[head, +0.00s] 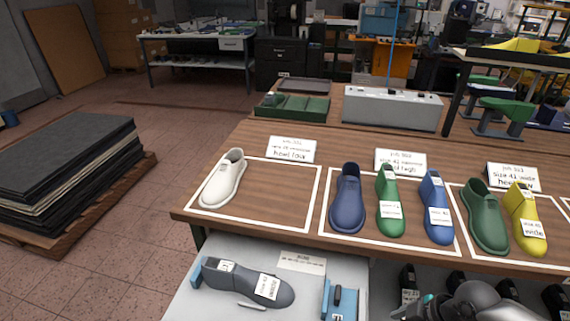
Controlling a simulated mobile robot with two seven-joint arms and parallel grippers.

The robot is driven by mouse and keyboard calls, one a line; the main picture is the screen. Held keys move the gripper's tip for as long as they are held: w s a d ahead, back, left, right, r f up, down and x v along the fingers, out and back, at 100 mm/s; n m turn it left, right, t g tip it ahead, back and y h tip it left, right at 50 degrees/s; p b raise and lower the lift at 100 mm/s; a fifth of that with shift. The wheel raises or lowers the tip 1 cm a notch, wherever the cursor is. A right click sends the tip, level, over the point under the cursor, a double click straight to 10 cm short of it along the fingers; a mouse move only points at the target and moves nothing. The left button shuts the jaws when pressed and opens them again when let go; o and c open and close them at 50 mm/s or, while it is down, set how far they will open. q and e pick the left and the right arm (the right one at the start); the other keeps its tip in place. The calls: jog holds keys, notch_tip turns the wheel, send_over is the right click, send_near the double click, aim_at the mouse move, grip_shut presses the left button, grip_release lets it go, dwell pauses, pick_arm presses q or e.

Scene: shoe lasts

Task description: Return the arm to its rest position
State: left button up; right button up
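Part of my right arm and gripper (412,311) shows at the bottom right, in front of the table's near edge and over the lower shelf. It is cut off by the picture's lower edge, and I cannot tell whether its fingers are open or shut. No held object is visible. My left arm and gripper are out of view. On the table (270,225) a white shoe (223,178) stands in the left outlined area. A blue shoe (347,200), a green last (389,203) and a blue last (435,210) stand in the middle one.
A green shoe (485,220) and yellow last (525,222) stand in the right area. A grey last (247,283) lies on the lower shelf (215,308), near a blue item (340,300). Several dark lasts sit below right. A grey box (391,108) stands behind; the left floor holds stacked sheets (65,160).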

jog(key=s+d+f+m+t+h+b, duration=0.1)
jog(key=s+d+f+m+h+b, duration=0.15)
jog(key=f, duration=0.85)
jog(key=s+d+f+m+h+b, duration=0.15)
jog(key=f+m, duration=0.25)
jog(key=f, duration=0.7)
pick_arm(q)
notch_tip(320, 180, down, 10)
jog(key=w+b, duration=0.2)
jog(key=b, duration=0.3)
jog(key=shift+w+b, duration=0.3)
pick_arm(e)
jog(key=s+a+f+m+g, duration=0.1)
jog(key=s+a+f, duration=0.2)
jog(key=s+f, duration=0.2)
jog(key=s+a+f+m, duration=0.1)
jog(key=s+a+f, duration=0.3)
jog(key=s, duration=0.7)
jog(key=s+a+f+m+g, duration=0.1)
jog(key=s+a+f, duration=0.2)
jog(key=s+f, duration=0.4)
jog(key=shift+s+a+f+g, duration=0.2)
jog(key=shift+s+a+g, duration=0.1)
jog(key=shift+s+a, duration=0.15)
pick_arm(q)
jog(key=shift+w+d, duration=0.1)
pick_arm(e)
jog(key=shift+m, duration=0.25)
